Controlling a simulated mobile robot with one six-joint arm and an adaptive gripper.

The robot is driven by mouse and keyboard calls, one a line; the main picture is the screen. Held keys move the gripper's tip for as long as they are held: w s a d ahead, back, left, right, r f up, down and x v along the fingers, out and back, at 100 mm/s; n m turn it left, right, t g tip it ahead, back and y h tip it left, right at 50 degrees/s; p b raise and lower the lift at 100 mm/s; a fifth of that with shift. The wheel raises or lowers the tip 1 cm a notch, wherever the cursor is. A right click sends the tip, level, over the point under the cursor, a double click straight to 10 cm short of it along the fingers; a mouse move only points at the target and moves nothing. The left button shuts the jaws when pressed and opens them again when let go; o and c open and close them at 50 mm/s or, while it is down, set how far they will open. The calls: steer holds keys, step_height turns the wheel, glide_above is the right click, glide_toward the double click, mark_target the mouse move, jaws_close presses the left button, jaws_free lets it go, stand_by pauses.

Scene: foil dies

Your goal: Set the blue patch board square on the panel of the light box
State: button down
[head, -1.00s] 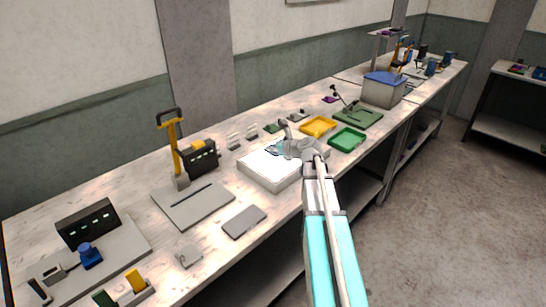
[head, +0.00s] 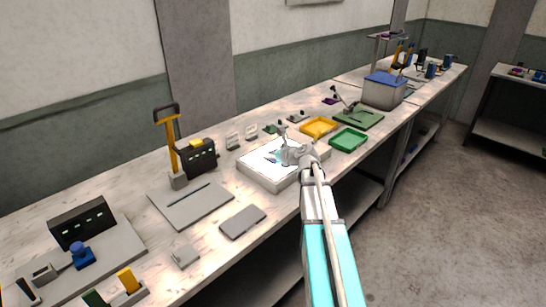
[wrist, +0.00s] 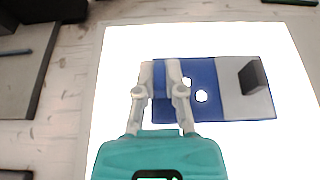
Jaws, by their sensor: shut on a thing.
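The blue patch board (wrist: 206,72) is a flat plate with a grey end, two small holes and a dark block (wrist: 253,77) on the grey part. My gripper (wrist: 160,70) is shut on the board's left end in the wrist view. The board lies over the bright white panel (wrist: 220,38) of the light box (head: 262,176), its edges looking roughly parallel to the panel's. I cannot tell whether it touches the panel. In the head view my gripper (head: 287,154) hides most of the board; only a small bluish part shows.
A yellow tray (head: 318,127) and a green tray (head: 348,140) stand right of the light box. A grey plate (head: 243,222) lies in front of it to the left. A yellow-handled press (head: 172,145) and a black box (head: 197,157) stand at left.

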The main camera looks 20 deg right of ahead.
steer(key=shift+f, duration=0.2)
steer(key=c, duration=0.7)
jaws_free()
steer(key=shift+r, duration=0.1)
steer(key=shift+c, duration=0.2)
steer(key=shift+r, duration=0.1)
steer(key=shift+s+r, duration=0.1)
steer(key=p+v, duration=0.4)
steer(key=v, duration=0.7)
steer(key=shift+s+d+p, duration=0.15)
steer(key=shift+s+p, duration=0.15)
steer(key=shift+s, duration=0.05)
steer(key=shift+s, duration=0.15)
